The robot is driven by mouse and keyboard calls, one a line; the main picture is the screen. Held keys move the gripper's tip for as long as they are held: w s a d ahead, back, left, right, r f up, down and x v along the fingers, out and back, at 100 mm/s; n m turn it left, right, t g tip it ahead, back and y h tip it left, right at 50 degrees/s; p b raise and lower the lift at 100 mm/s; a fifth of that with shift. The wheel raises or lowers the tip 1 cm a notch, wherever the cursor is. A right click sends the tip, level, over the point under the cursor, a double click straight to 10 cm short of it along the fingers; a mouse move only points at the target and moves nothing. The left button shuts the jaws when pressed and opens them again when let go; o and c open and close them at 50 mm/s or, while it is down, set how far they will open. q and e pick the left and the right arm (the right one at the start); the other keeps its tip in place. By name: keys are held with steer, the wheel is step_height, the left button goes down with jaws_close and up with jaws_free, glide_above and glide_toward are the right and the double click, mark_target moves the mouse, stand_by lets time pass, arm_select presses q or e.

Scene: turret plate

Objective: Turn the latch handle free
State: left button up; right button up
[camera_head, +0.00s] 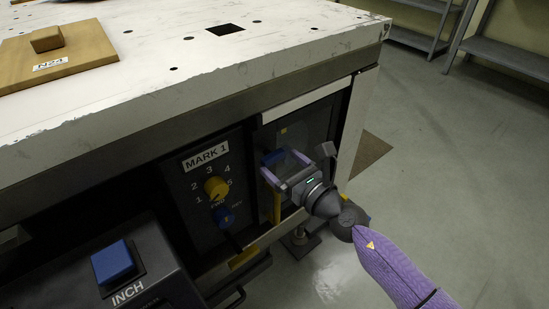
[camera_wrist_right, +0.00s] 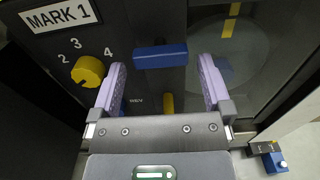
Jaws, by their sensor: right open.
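A blue bar handle (camera_wrist_right: 160,56), which looks like the latch handle, lies level on the dark front panel in the right wrist view. In the head view the handle (camera_head: 274,157) shows partly behind my right gripper (camera_head: 285,171). In the wrist view my right gripper (camera_wrist_right: 161,68) is open, with one purple finger on each side below the handle's ends. The jaws are empty; I cannot tell whether a fingertip touches the handle. A yellow upright bar (camera_wrist_right: 168,103) shows below it, between the fingers. My left gripper is not in view.
A box with a blue INCH button (camera_head: 113,262) stands lower left. The worn white tabletop (camera_head: 150,75) overhangs the panel.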

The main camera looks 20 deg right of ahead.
mark_target(271, 155)
steer(key=shift+x, duration=1.35)
steer(key=shift+f, duration=0.1)
steer(key=c, duration=1)
steer(key=shift+c, duration=0.2)
